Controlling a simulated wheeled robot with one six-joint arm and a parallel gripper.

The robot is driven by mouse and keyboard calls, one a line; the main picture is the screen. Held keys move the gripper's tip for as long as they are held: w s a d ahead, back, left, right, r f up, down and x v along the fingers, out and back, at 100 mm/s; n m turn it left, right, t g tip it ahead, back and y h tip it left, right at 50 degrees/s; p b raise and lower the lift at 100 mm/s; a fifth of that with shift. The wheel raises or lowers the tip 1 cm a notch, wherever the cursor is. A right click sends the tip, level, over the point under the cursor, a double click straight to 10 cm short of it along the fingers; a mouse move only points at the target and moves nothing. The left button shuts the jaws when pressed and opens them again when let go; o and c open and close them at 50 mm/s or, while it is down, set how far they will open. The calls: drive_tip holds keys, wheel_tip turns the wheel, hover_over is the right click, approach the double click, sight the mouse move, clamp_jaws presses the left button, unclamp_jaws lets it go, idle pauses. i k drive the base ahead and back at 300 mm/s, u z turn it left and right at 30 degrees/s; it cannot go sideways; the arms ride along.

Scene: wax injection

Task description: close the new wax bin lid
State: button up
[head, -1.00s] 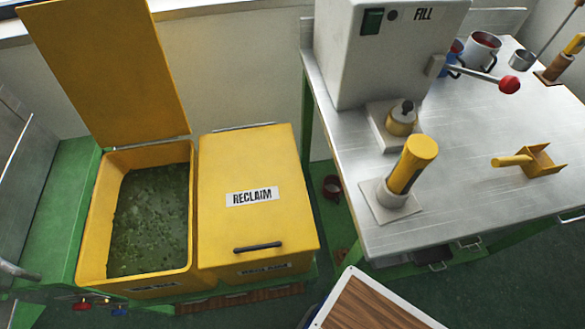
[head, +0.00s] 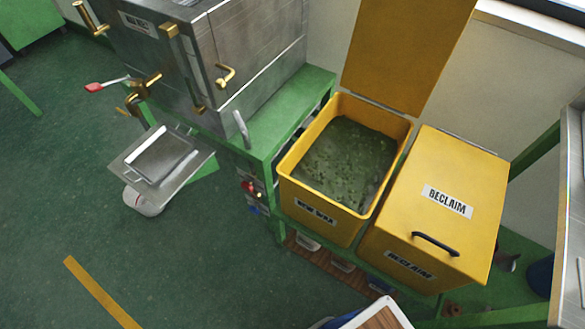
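In the head view the yellow new wax bin (head: 317,226) stands right of centre, with a "NEW WAX" label on its front. It holds dark green granules (head: 346,162). Its yellow lid (head: 404,45) stands open, raised up behind the bin, and its top is cut off by the picture's edge. My gripper is not in view.
The reclaim bin, its lid (head: 455,180) shut and carrying a black handle, stands directly right. A steel machine (head: 225,60) on a green stand is to the left, with a metal tray (head: 160,160) in front. Open green floor (head: 190,265) lies at lower left.

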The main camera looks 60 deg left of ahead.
sight(399, 51)
drive_tip(key=u, duration=2.8)
drive_tip(key=k, duration=0.95)
drive_tip(key=z, duration=0.9)
drive_tip(key=i, duration=1)
drive_tip(key=z, duration=0.05)
